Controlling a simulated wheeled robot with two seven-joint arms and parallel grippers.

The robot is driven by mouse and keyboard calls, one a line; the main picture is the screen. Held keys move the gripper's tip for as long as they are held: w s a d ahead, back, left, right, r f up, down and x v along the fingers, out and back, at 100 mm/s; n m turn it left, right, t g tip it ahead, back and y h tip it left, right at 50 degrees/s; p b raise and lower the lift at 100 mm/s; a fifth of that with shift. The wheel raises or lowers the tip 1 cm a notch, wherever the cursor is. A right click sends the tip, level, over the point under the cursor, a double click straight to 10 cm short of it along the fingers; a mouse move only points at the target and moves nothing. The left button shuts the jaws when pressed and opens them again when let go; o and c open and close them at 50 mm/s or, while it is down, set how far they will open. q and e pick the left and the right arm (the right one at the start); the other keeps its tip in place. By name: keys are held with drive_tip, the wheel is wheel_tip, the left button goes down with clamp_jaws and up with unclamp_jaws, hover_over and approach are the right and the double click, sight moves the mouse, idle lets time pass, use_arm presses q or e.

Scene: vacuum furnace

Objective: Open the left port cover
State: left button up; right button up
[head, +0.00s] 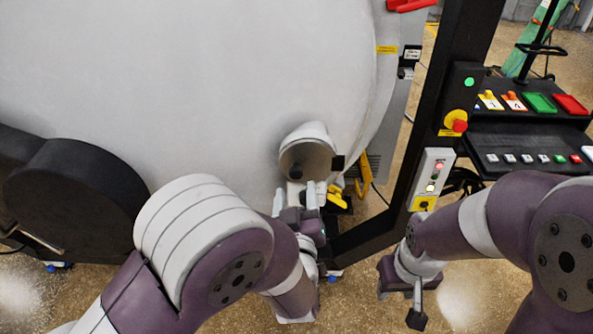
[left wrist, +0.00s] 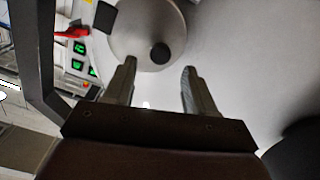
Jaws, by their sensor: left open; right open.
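A round pale port cover (head: 312,162) projects from the lower part of the large white furnace body. A small dark round knob (head: 296,174) is on its face. In the left wrist view the cover (left wrist: 132,32) and its knob (left wrist: 160,53) show beyond the fingers. My left gripper (head: 295,199) is open, just below the cover in the head view. Its spread fingers (left wrist: 158,70) point at the knob, with nothing between them; contact is not visible. My right gripper (head: 405,299) is low at the right, away from the furnace, open, with its fingers partly hidden.
The white furnace wall (head: 190,80) fills the left and middle. A dark round part (head: 75,195) stands at far left. A black frame post (head: 440,100) with a button box (head: 431,180) stands right of the cover, before a control console (head: 530,120). Speckled floor is open below.

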sight(295, 175)
use_arm(q)
drive_tip(key=w, duration=0.2)
drive_tip(key=w+p, duration=0.1)
drive_tip(key=shift+w+a+r, duration=0.1)
drive_tip(key=shift+w+r, duration=0.15)
drive_tip(key=shift+w, duration=0.1)
drive_tip(key=shift+w+f, duration=0.2)
drive_tip(key=shift+w, duration=0.3)
drive_tip(key=shift+s, duration=0.1)
clamp_jaws()
